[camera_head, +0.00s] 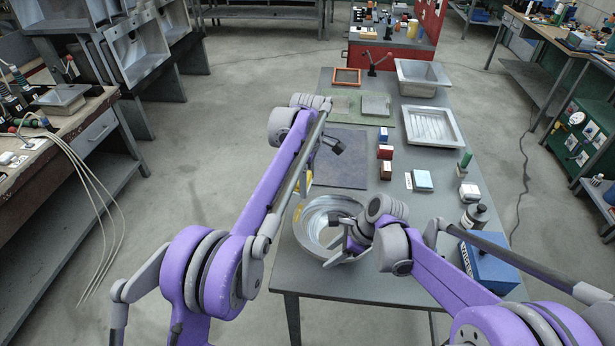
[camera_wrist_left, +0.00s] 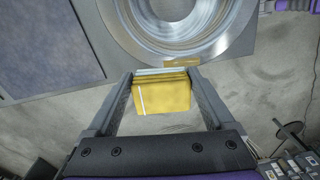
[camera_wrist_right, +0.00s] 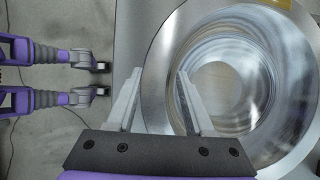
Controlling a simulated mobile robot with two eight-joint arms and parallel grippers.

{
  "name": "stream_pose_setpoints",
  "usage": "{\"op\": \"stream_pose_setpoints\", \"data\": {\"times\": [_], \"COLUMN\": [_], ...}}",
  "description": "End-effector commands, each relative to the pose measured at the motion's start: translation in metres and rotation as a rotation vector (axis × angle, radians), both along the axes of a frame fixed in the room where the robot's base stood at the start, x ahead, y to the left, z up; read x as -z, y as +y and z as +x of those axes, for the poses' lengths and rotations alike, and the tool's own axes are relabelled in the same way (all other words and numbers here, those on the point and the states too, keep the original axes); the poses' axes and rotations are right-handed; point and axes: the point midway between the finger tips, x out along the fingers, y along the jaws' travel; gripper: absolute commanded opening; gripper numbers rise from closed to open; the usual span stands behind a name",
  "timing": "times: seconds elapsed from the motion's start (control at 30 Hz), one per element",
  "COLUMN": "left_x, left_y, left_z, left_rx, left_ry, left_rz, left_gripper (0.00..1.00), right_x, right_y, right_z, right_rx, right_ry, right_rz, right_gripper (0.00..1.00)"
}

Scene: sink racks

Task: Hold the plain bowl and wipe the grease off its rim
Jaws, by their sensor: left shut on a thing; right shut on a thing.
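The plain bowl (camera_head: 308,240) is a shiny metal bowl with a wide flat rim, on the table's near left corner. My right gripper (camera_head: 345,243) is shut on its near right rim; in the right wrist view its fingers (camera_wrist_right: 155,85) straddle the rim (camera_wrist_right: 158,60). My left gripper (camera_wrist_left: 162,88) is shut on a yellow sponge (camera_wrist_left: 162,97) with a pale far edge, beside the bowl's left rim. A yellowish grease patch (camera_wrist_left: 195,62) lies on the rim just beyond the sponge; it also shows in the right wrist view (camera_wrist_right: 281,3). I cannot tell whether the sponge touches the rim.
A dark blue mat (camera_head: 340,160) lies behind the bowl. Red boxes (camera_head: 385,152), a light blue block (camera_head: 422,180), a dark bottle (camera_head: 474,216) and a blue box (camera_head: 488,262) stand to the right. Pale trays (camera_head: 432,127) are farther back. The table's left edge is close to the bowl.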

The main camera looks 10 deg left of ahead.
Motion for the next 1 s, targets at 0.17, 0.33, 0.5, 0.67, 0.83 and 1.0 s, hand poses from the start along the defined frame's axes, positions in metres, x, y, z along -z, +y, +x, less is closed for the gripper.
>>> {"op": "stream_pose_setpoints", "data": {"times": [0.17,0.33,0.5,0.67,0.83,1.0], "left_x": [0.016,0.032,0.047,0.064,0.070,0.071], "left_y": [0.000,0.000,0.000,0.000,0.002,0.003], "left_z": [0.000,0.000,0.000,0.000,-0.013,-0.028], "left_rx": [0.000,0.000,0.000,0.000,0.000,0.000], "left_ry": [0.000,0.000,0.000,0.000,0.000,0.000], "left_rz": [0.000,0.000,0.000,0.000,0.000,0.000], "left_gripper": [0.42,0.42,0.42,0.42,0.35,0.35], "right_x": [0.000,0.000,0.000,0.000,0.000,0.000], "right_y": [0.000,0.000,0.000,0.000,0.000,0.000], "right_z": [0.000,0.000,0.000,0.000,0.000,0.000], "right_rx": [-0.001,-0.001,-0.001,-0.001,-0.001,-0.002], "right_ry": [0.000,0.000,0.000,0.000,0.000,0.001], "right_rz": [0.000,0.000,0.000,0.000,0.000,0.000], "right_gripper": [0.04,0.04,0.04,0.04,0.04,0.03]}}
